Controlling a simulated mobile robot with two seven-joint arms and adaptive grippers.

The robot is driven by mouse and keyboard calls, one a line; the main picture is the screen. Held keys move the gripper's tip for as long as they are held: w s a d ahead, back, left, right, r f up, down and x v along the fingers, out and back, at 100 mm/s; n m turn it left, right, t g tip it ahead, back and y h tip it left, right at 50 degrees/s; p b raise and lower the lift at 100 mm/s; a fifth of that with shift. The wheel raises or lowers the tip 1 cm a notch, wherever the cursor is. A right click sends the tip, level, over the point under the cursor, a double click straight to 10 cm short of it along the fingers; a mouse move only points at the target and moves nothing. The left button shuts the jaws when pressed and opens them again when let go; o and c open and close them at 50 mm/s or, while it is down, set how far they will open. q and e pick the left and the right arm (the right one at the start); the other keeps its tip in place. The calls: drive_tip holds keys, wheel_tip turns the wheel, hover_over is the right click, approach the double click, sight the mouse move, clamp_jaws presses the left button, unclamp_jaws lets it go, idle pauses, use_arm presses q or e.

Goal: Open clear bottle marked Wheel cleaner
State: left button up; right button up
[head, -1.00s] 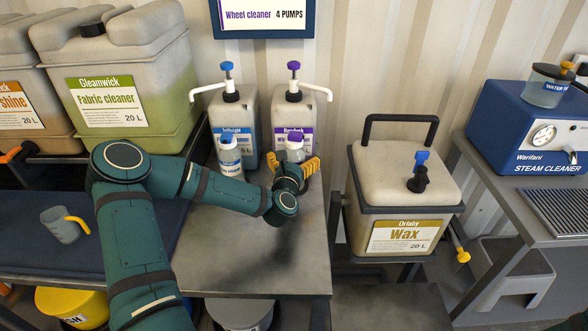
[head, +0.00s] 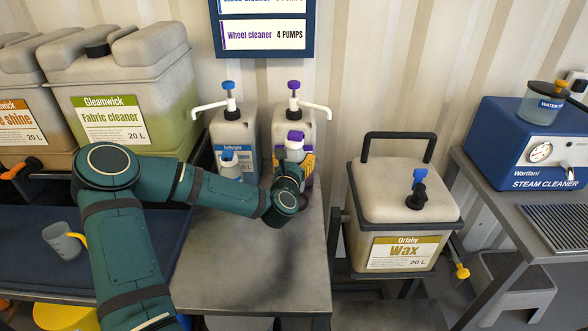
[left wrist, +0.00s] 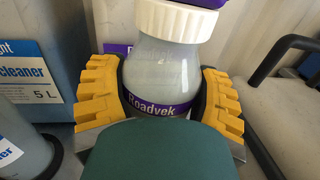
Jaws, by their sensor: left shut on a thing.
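The clear bottle with the purple Roadvek label (left wrist: 160,105) has a ribbed white collar and a purple top. In the head view its purple top (head: 295,136) shows in front of the purple-pump jug. The words Wheel cleaner are not readable on it. My left gripper (head: 293,172) is shut around its body, with yellow fingers on both sides in the left wrist view (left wrist: 160,92). The bottle is upright, its top higher than the neighbouring bottle's; its base is hidden. The purple top is still on. My right gripper is not in view.
A blue-capped bottle (head: 227,163) stands left, partly behind my arm. Two pump jugs, blue-pump (head: 233,130) and purple-pump (head: 305,115), stand behind. A wall sign (head: 263,35) reads Wheel cleaner 4 PUMPS. The bench front (head: 230,275) is clear. A Wax container (head: 400,205) stands right.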

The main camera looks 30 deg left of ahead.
sight(293, 151)
use_arm(q)
wheel_tip(293, 151, up, 4)
drive_tip(key=shift+r+p, duration=0.1)
drive_tip(key=shift+p, duration=0.25)
drive_tip(key=o, duration=0.4)
drive_tip(key=c, duration=0.5)
drive_tip(key=shift+o, duration=0.2)
